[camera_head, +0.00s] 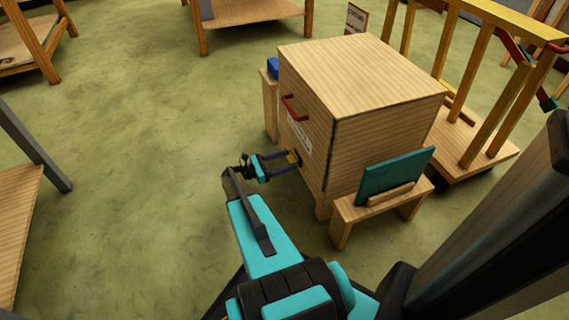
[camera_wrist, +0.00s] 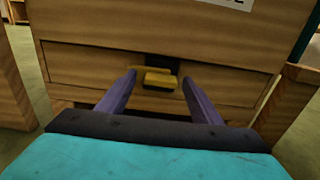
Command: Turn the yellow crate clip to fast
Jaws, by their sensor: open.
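The yellow crate clip (camera_wrist: 160,79) sits on the front of the wooden crate, below the white label, beside a dark plate. It also shows in the head view (camera_head: 293,157), small and partly hidden by my gripper. My gripper (camera_head: 283,163) is open, with its two purple fingers pointing at the crate front. In the wrist view the fingertips (camera_wrist: 158,74) are on the left and right of the clip, with a gap on each side. I cannot tell how deep the tips reach or whether the clip is turned fast.
The wooden crate (camera_head: 365,75) has a red handle (camera_head: 294,108) and a white label (camera_head: 300,137). A teal panel (camera_head: 396,175) leans on a small wooden stand (camera_head: 375,212) at its right. A blue item (camera_head: 272,67) sits on a stand behind left.

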